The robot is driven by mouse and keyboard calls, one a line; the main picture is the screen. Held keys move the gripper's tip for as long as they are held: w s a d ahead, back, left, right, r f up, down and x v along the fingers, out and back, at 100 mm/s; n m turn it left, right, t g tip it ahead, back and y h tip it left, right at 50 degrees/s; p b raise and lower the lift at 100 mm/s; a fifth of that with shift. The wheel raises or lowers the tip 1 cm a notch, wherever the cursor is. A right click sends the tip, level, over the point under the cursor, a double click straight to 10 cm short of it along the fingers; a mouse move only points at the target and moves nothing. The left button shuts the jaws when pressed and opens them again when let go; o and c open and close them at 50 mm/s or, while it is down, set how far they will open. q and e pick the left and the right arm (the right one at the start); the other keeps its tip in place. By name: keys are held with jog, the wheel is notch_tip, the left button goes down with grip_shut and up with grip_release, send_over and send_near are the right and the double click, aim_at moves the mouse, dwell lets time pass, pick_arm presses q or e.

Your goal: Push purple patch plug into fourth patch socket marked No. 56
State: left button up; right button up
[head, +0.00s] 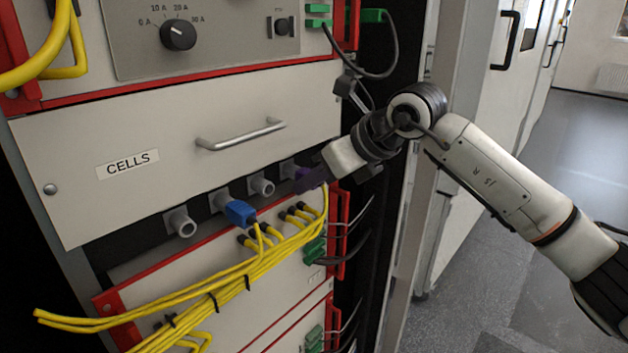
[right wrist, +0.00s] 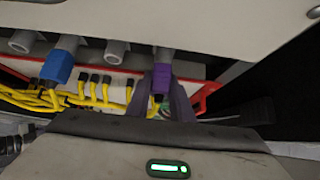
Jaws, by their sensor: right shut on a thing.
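A purple plug (head: 308,179) is at the right end of a row of grey sockets below the CELLS panel. My right gripper (right wrist: 162,92) is shut on this plug, which shows between its fingers in the right wrist view (right wrist: 161,76). The plug is lined up with the rightmost grey socket (right wrist: 163,54), fourth from the left, with its front end at the socket mouth. I cannot tell how deep it sits. In the head view the gripper hides part of the plug. No number 56 is legible. My left gripper is not in view.
A blue plug (head: 241,213) sits in the second socket (head: 219,200). The first (head: 181,222) and third (head: 261,185) sockets are empty. Yellow cables (head: 215,288) run below the row, and a drawer handle (head: 240,134) sticks out above. Green connectors (head: 314,250) are at lower right.

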jog(key=o, duration=0.9)
